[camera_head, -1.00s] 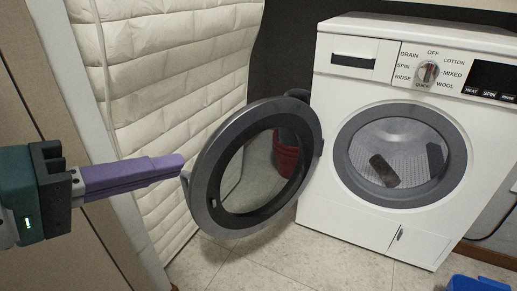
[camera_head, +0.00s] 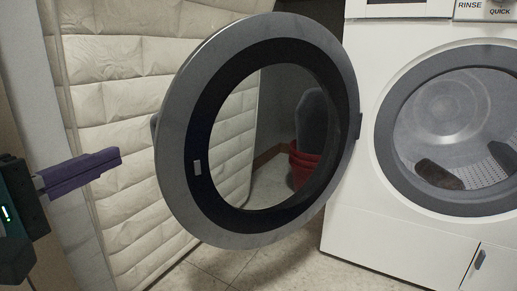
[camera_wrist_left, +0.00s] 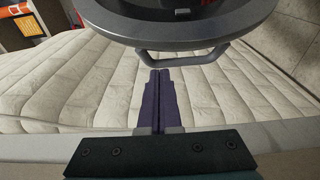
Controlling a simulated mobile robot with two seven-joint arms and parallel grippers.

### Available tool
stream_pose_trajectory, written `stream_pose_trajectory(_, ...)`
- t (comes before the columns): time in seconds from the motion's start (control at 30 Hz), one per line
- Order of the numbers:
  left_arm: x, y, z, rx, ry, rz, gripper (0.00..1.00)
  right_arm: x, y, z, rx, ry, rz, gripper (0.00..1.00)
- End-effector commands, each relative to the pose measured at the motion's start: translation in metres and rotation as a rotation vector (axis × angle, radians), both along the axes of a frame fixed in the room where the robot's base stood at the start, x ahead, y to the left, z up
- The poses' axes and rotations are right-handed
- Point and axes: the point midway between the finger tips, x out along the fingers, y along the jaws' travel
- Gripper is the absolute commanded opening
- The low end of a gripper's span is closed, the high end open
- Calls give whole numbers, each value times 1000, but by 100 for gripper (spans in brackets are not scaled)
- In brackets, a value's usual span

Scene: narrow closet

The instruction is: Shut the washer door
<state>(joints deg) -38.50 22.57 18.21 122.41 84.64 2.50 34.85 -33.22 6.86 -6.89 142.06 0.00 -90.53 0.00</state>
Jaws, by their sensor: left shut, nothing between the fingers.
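The white washer (camera_head: 400,215) stands at the right in the head view. Its round grey door (camera_head: 190,205) is swung wide open to the left, hinged at the edge nearest the washer. The drum opening (camera_head: 385,130) is uncovered. My left gripper (camera_head: 119,157) is shut and empty, with purple fingers pointing at the door from the left, a gap short of its rim. In the left wrist view, the fingertips (camera_wrist_left: 160,72) lie just below the grey door handle (camera_wrist_left: 185,57); whether they touch cannot be told. My right gripper is not in view.
A white quilted mattress (camera_head: 110,110) leans upright behind my left gripper and the door. A red bucket (camera_head: 303,165) shows through the door glass. Dark items (camera_head: 440,174) lie in the drum. Tiled floor (camera_head: 270,268) is clear below the door.

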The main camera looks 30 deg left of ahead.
Motion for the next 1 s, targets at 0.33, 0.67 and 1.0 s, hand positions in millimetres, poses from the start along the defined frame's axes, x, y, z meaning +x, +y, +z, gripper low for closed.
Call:
stream_pose_trajectory(0.33,51,3,6,-1,-3,-2,0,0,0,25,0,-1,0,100)
stream_pose_trajectory(0.67,91,5,2,1,0,-3,0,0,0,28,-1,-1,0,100)
stream_pose_trajectory(1.0,96,6,1,2,1,-4,0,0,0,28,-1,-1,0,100)
